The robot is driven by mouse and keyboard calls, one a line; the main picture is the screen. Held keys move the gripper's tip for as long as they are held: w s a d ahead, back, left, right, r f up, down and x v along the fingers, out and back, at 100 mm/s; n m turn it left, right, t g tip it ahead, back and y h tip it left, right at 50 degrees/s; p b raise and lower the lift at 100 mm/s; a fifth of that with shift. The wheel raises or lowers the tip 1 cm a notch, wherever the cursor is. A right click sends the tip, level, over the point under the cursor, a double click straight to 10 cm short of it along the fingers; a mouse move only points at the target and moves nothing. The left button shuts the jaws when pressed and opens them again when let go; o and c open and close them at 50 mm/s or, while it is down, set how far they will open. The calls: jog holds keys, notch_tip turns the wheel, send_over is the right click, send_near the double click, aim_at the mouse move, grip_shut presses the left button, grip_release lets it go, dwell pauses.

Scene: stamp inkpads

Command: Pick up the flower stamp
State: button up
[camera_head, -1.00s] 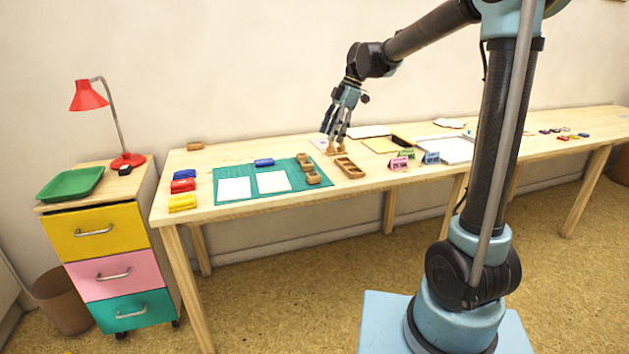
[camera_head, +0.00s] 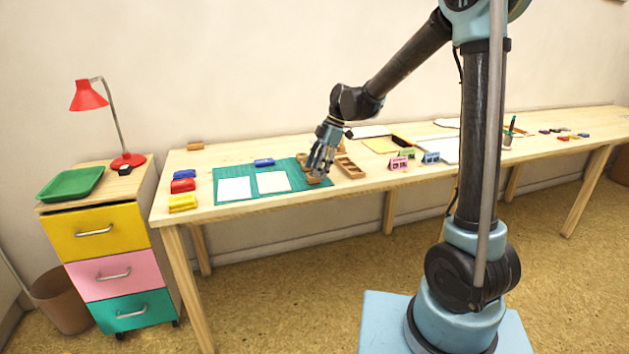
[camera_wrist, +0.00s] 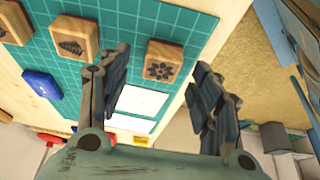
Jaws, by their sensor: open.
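The flower stamp (camera_wrist: 163,62) is a wooden block with a dark flower mark on top, on the teal mat (camera_wrist: 203,22) near its edge. In the head view, my gripper (camera_head: 318,172) is above the right end of the mat and partly hides the row of stamps. In the wrist view, my gripper (camera_wrist: 163,80) is open and empty, and the flower stamp shows between its fingertips. I cannot tell the exact height left above the stamp. A tree-marked stamp (camera_wrist: 72,38) lies left of it, and another stamp (camera_wrist: 12,22) lies farther left.
A wooden tray (camera_head: 350,168) stands just right of the mat. White sheets (camera_head: 272,181) lie on the mat, with a blue inkpad (camera_head: 264,162) behind them. Red (camera_head: 183,185) and yellow (camera_head: 183,202) inkpads lie left of the mat. The table's front edge is close to the stamps.

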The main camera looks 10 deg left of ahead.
jog(key=shift+x, duration=1.1)
jog(key=c, duration=1)
notch_tip(320, 180, up, 10)
jog(key=shift+o, duration=0.5)
jog(key=shift+c, duration=0.5)
